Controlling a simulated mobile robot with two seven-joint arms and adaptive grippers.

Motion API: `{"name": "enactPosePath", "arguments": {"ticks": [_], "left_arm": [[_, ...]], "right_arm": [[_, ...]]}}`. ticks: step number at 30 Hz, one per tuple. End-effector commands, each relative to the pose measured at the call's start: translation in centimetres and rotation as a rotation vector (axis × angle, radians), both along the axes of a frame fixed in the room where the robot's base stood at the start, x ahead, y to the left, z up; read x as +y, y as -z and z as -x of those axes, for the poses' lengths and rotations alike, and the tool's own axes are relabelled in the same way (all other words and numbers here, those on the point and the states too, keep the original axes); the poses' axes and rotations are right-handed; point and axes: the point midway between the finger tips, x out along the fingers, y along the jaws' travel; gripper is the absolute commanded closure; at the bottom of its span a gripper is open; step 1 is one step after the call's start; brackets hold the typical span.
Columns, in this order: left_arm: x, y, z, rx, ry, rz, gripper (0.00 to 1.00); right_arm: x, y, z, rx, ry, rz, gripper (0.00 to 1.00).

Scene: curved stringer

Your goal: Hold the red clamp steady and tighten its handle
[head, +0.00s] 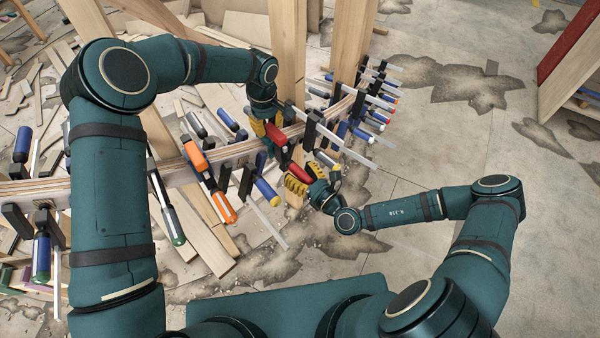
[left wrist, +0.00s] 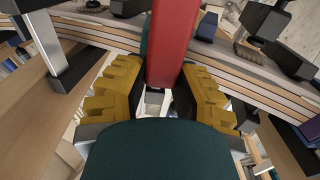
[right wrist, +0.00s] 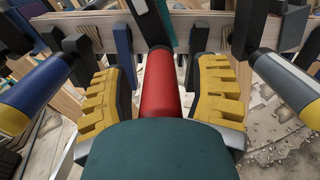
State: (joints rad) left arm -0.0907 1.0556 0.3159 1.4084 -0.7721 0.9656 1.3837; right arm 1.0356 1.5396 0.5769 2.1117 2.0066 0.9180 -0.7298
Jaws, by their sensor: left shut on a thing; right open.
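The red clamp sits on the curved laminated wood strip near the middle of the head view, with a red part (head: 276,135) above and a red handle (head: 297,172) below. My left gripper (head: 262,128) is shut on the red clamp's upper part, which stands between the yellow fingers in the left wrist view (left wrist: 172,45). My right gripper (head: 298,184) is open around the red handle, which shows in the right wrist view (right wrist: 159,85) with gaps to both yellow fingers. The handle's near end is hidden behind the teal wrist housing.
Other clamps crowd the strip: an orange-handled one (head: 195,153) on the left, a blue-handled one (head: 267,190) close by, and several at the right. Wooden posts (head: 287,50) stand behind. Boards litter the left floor; the right floor (head: 480,130) is mostly clear.

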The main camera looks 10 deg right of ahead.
Motion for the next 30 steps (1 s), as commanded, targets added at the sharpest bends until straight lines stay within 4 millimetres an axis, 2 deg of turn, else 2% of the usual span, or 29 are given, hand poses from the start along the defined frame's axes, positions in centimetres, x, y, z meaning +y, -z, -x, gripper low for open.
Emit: {"name": "enactPosePath", "arguments": {"ticks": [2,5,7,8,20,30], "left_arm": [[0.06,0.3,0.17,0.006,0.001,-0.002,1.0],[0.06,0.3,0.17,0.006,0.001,-0.002,1.0],[0.06,0.3,0.17,0.006,0.001,-0.002,1.0],[0.06,0.3,0.17,0.006,0.001,-0.002,1.0],[0.07,0.3,0.17,0.005,0.001,-0.003,1.0],[0.07,0.29,0.15,0.005,0.001,-0.003,1.0]], "right_arm": [[0.0,0.02,0.01,0.0,0.0,0.0,0.4],[-0.01,0.02,0.02,0.0,0.0,0.0,0.69],[-0.01,0.02,0.03,0.0,0.0,0.0,0.94],[-0.02,0.02,0.02,0.0,0.0,0.0,1.0],[0.0,-0.01,0.03,0.025,-0.001,-0.039,1.0],[0.01,-0.04,0.02,0.153,-0.002,-0.232,1.0]]}}
